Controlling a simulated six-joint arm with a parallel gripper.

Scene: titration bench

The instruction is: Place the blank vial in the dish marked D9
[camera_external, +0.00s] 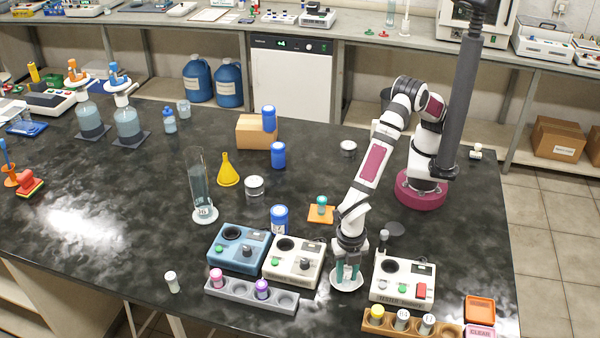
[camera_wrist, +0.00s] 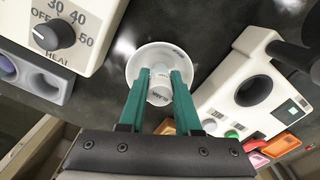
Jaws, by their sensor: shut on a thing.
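My gripper (camera_external: 347,272) points down at the front of the bench, over a round white dish (camera_external: 345,286). In the wrist view, the green fingers of my gripper (camera_wrist: 160,82) are shut on a small vial with a pale cap (camera_wrist: 160,96). Dark lettering on its cap is too small to read surely. The dish (camera_wrist: 139,62) lies behind the vial in that view, with a small mark on its rim that I cannot read. The vial is upright over the dish; I cannot tell whether it touches it.
A white heater box (camera_external: 293,262) stands left of the dish, and a white tester (camera_external: 403,278) right of it. A grey rack (camera_external: 240,293) and a wooden rack (camera_external: 390,326) hold vials in front. Another white-capped vial (camera_external: 171,282) stands alone at left.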

